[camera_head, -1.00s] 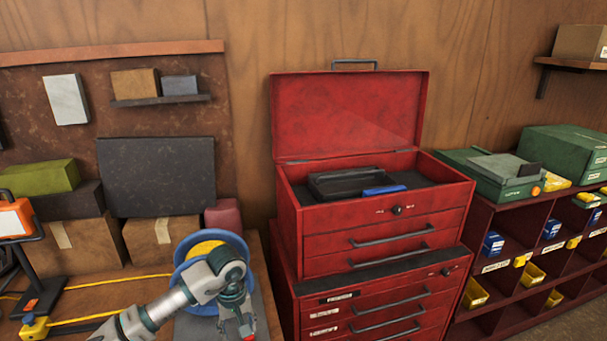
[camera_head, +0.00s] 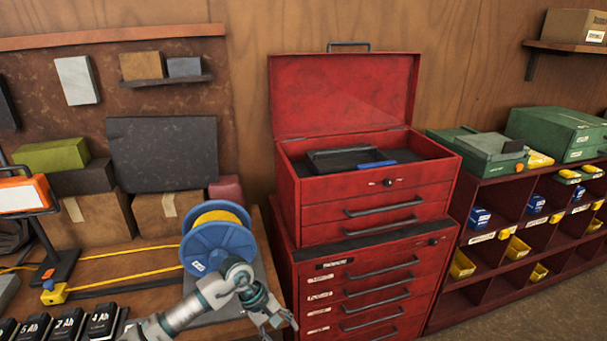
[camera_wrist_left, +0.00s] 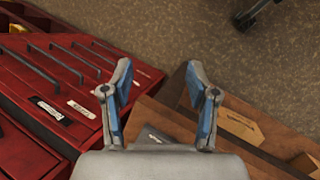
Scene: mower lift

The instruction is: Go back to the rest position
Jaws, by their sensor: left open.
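My left gripper (camera_head: 277,320) is at the lower middle of the head view, in front of the blue spool and beside the red tool chest. In the left wrist view my left gripper (camera_wrist_left: 160,100) has its two blue-padded fingers spread apart with nothing between them. Beyond the fingers lie the floor, the red drawers and a brown wooden surface. My right gripper is in neither view.
The red tool chest (camera_head: 345,222) stands right of my arm with its lid up. A blue spool (camera_head: 218,251) with yellow cord sits on the bench behind my arm. Black batteries (camera_head: 68,325) stand at the lower left. A bin shelf (camera_head: 498,290) stands at the right.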

